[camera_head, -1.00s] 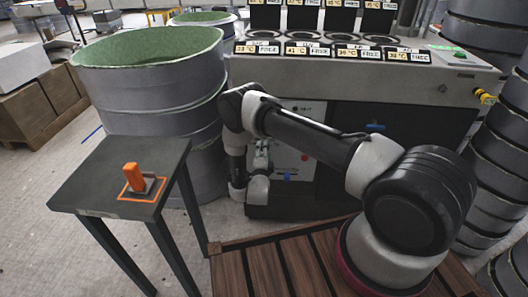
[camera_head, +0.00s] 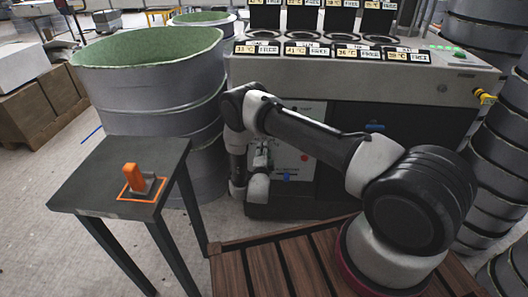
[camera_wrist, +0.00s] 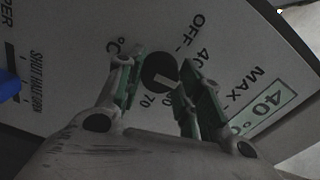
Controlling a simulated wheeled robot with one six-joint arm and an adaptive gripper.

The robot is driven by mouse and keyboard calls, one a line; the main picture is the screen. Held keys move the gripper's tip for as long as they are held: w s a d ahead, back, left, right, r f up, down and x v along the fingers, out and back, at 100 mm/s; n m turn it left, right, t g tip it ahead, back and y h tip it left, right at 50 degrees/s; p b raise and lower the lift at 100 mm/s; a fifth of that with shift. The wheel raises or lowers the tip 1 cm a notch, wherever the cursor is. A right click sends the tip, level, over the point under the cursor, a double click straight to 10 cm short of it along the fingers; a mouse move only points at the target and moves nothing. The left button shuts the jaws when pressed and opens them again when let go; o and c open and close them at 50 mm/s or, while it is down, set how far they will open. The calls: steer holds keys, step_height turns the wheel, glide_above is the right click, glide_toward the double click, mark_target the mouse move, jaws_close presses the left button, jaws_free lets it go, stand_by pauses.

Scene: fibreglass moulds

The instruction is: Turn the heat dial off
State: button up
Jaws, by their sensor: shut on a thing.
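The heat dial (camera_wrist: 158,74) is a round black knob on a pale panel (camera_wrist: 75,50) in the wrist view. Around it are printed OFF, 40, 70 and °C, and a MAX 40 °C label (camera_wrist: 264,101) is at its right. My gripper (camera_wrist: 163,84) has its green-padded fingers on both sides of the dial and is shut on it. The fingers hide part of the scale, and I cannot tell exactly where the dial points. In the head view my gripper (camera_head: 262,157) is low at the front of the machine, and the dial is hidden there.
A blue handle (camera_wrist: 9,84) lies at the wrist view's left edge, by a SHUT/HALF/OPEN scale. In the head view, the grey machine (camera_head: 330,78) has several displays on top. A dark table (camera_head: 95,180) with an orange-handled item (camera_head: 131,177) and a large round mould (camera_head: 150,80) stand left.

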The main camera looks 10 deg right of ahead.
steer(key=shift+f+n, duration=0.1)
steer(key=shift+n, duration=7.6)
steer(key=o, duration=1)
steer(key=v, duration=1.2)
